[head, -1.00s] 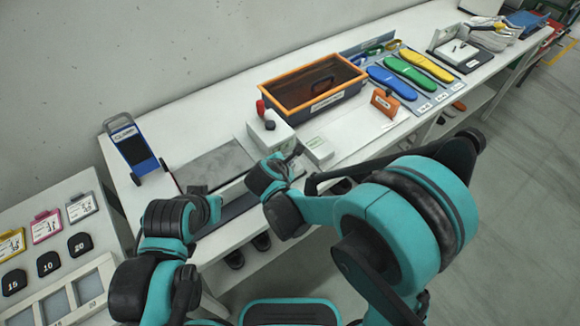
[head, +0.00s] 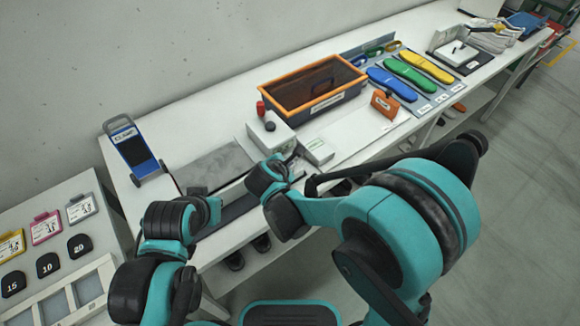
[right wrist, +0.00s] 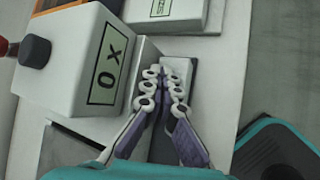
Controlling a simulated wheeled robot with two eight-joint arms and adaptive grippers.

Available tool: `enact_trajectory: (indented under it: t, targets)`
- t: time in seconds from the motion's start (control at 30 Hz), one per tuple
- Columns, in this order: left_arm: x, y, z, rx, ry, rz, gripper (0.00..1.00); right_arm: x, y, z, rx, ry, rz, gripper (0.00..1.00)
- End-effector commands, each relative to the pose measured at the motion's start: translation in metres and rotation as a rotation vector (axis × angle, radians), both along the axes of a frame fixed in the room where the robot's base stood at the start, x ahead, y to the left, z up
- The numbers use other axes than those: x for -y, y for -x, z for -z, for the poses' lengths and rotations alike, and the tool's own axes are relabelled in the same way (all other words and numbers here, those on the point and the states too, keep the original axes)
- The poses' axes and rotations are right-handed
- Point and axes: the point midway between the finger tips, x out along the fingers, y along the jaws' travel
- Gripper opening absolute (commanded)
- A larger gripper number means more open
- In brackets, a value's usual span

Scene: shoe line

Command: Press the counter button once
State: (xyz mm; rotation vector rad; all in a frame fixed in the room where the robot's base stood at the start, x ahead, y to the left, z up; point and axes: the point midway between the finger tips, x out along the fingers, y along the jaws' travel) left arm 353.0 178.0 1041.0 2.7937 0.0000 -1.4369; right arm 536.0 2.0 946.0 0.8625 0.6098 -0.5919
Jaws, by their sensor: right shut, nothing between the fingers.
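A white box (head: 272,131) with a black round button (head: 270,126) and a red-topped knob (head: 261,107) stands on the bench. In the right wrist view the box (right wrist: 80,60) has a pale panel marked "0" and "X", and its black button (right wrist: 35,51) is left of my fingers. A smaller white box (head: 316,151) with a greenish label is beside it. My right gripper (right wrist: 164,75) is shut and empty, close in front of both boxes, apart from the black button. In the head view its fingertips (head: 294,160) are partly hidden. My left gripper (head: 198,190) shows only as a small dark part.
An orange-rimmed bin (head: 345,73) stands behind the boxes. Colored insoles (head: 408,76) lie on a board to the right. A blue upright holder (head: 134,147) and a grey plate (head: 214,165) are on the left. A sloped panel with tags (head: 45,228) is at front left.

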Motion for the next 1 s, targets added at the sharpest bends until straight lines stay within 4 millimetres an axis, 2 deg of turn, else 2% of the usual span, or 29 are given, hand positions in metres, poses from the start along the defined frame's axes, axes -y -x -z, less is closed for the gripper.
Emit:
enact_trajectory:
  t: [0.2,0.57,1.0]
  targets:
    - [0.000,0.000,-0.009,0.000,0.000,0.000,0.00,0.000,0.000,-0.013,0.000,0.000,0.000,0.00]
    - [0.000,0.000,-0.010,0.000,0.000,0.000,0.00,0.000,0.000,-0.014,0.000,0.000,0.000,0.00]
    - [0.000,0.000,-0.041,0.000,0.000,0.000,0.00,0.000,0.000,-0.055,0.000,0.000,0.000,0.00]
